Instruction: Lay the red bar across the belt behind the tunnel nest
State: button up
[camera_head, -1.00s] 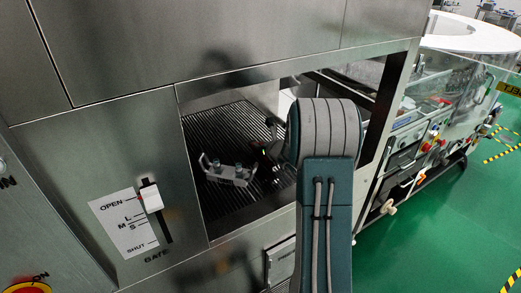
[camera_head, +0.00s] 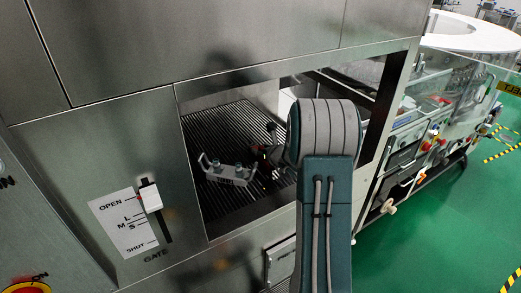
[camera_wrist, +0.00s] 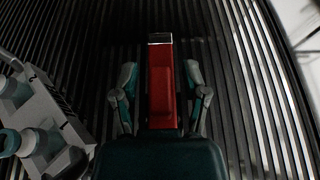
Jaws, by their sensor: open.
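The red bar (camera_wrist: 161,85) lies lengthwise between my gripper's spread fingers in the wrist view, with a pale metallic end at the top. My gripper (camera_wrist: 160,88) is open, one finger on each side of the bar with gaps. The ribbed belt (camera_wrist: 235,60) is below. The tunnel nest (camera_head: 228,174), a grey holder with several small capped pieces, sits on the belt (camera_head: 215,125) inside the opening. Its teal-topped pieces show at the wrist view's left (camera_wrist: 40,120). In the head view my arm hides most of my gripper and the bar.
The steel washer front frames the opening, with a side wall at left. A gate lever (camera_head: 150,195) sits on the front beside the OPEN–SHUT label (camera_head: 124,222). Bare belt lies behind the nest. A pale curved edge (camera_wrist: 290,20) is at the wrist view's right.

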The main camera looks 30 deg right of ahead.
notch_tip(320, 180, up, 4)
send_over(272, 171)
jog(key=s+d, duration=0.1)
jog(key=s, duration=0.1)
jog(key=shift+w+d+r, duration=0.1)
jog(key=shift+w+r, duration=0.1)
